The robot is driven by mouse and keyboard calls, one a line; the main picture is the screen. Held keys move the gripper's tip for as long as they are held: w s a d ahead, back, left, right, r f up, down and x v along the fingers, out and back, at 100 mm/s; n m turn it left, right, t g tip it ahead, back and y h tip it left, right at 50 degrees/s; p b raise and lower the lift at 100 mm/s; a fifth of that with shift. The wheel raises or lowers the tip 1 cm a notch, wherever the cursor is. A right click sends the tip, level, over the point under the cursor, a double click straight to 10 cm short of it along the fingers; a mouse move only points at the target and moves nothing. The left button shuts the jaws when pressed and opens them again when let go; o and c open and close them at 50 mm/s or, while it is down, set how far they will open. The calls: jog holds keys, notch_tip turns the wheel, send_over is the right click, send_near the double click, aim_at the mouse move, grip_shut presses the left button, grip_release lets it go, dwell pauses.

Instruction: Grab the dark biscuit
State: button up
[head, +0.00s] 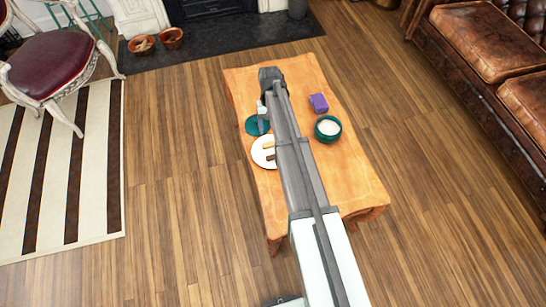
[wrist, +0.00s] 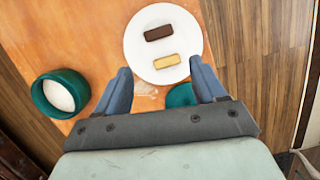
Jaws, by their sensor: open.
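The dark biscuit (wrist: 158,33) is a small dark brown bar lying on a round white plate (wrist: 135,45). A pale yellow biscuit (wrist: 166,61) lies on the same plate, beside it. In the head view the plate (head: 258,152) is partly hidden by my arm, with the dark biscuit (head: 271,157) small at the arm's edge. My gripper (wrist: 162,75) is open and empty in the wrist view. Its fingers are apart, pointing toward the plate, and the dark biscuit lies beyond the fingertips. In the head view the fingers are small beside the arm's far end.
A green bowl with white contents (head: 328,128) and a purple box (head: 318,103) stand right of my arm on the wooden table (head: 350,185). A teal dish (head: 255,126) lies beyond the plate. A brown leather sofa (head: 480,75) is at the right.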

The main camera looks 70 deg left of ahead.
aim_at(273, 156)
jog(key=shift+m, duration=0.4)
jog(key=x, duration=1.3)
jog(key=shift+w+d+f, duration=0.1)
jog(key=shift+d+f, duration=0.05)
jog(key=shift+f, duration=0.25)
jog(key=c, duration=0.7)
